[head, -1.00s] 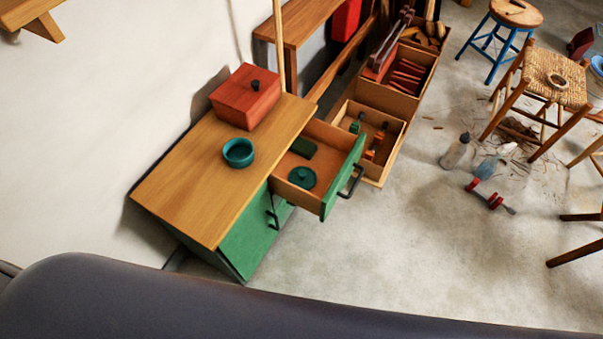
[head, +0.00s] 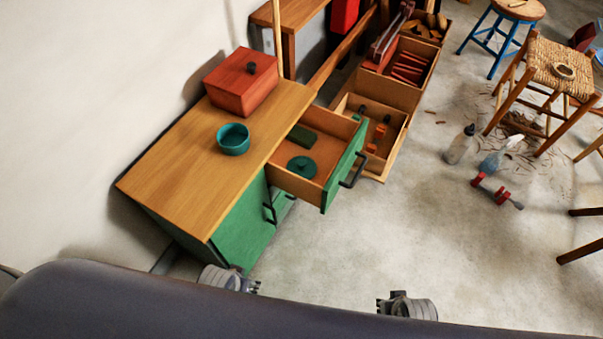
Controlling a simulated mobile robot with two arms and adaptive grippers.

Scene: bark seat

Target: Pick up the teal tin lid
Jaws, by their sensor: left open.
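The teal tin lid (head: 301,168) is a round disc with a small knob. It lies flat in the open drawer (head: 290,185) of the green cabinet, near the drawer's front left part. The open teal tin (head: 233,141) stands on the cabinet's wooden top. My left gripper (head: 246,284) shows at the lower edge, partly hidden behind my dark body. It is open, below the cabinet's front and well apart from the lid. My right gripper (head: 383,305) shows at the lower edge, right of the cabinet. Its jaws are too hidden to tell their state.
A dark green block (head: 301,136) lies behind the lid in the drawer. A red box (head: 241,84) stands on the cabinet top (head: 180,178). The drawer front (head: 343,168) with its black handle juts out. Open wooden boxes stand behind.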

